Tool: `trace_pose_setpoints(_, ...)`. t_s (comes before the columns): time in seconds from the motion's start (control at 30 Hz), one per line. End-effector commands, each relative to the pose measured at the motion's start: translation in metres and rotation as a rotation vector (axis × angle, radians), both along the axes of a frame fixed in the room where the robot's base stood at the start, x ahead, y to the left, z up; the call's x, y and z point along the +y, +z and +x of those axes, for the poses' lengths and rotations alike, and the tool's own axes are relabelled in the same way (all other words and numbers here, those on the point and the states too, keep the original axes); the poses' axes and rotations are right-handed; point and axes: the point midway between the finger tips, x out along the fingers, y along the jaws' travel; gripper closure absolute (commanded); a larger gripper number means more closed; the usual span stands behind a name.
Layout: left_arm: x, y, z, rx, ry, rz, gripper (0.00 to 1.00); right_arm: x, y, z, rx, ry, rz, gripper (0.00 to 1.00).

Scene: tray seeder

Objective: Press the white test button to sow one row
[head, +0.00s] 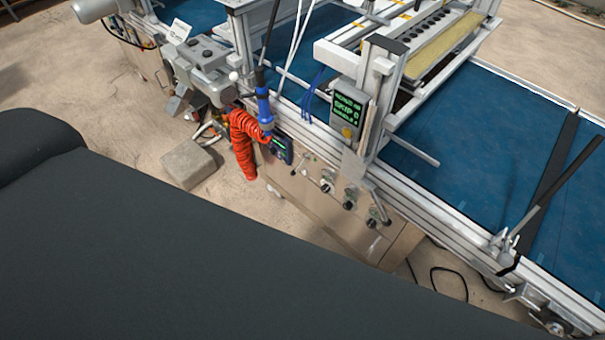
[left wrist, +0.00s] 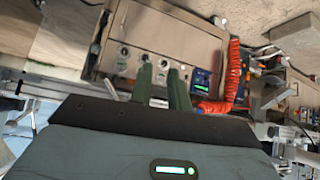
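The seeder's front control box (head: 315,200) is a tan metal cabinet with a row of small round controls (head: 350,196) and a display (head: 281,148). The box also shows in the left wrist view (left wrist: 178,38), with its controls (left wrist: 124,52) and lit display (left wrist: 202,82). The controls are too small to tell which is the white test button. My left gripper (left wrist: 160,84) shows in the left wrist view as two dark green fingers with a gap between them, open and empty. The fingers overlap the lower part of the panel. My right gripper is not in view.
A coiled orange hose (head: 245,140) hangs just left of the panel. The blue belt (head: 480,150) runs behind, with metal rails. A grey block (head: 190,164) lies on the floor.

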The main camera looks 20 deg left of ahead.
Motion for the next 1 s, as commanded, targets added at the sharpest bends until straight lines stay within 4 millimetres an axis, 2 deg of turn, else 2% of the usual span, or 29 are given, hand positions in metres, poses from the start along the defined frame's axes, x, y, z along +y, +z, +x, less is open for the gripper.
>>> trace_pose_setpoints(0.03, 0.0, -0.0001, -0.0001, 0.0, 0.0, 0.0, 0.89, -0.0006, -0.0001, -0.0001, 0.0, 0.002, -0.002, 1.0)
trace_pose_setpoints(0.13, 0.0, -0.0001, -0.0001, 0.0, 0.0, 0.0, 1.0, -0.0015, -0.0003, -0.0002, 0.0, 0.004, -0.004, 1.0)
trace_pose_setpoints(1.0, 0.0, -0.0003, -0.0003, 0.001, 0.0, 0.0, 1.0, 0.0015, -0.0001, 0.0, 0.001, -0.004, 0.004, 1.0)
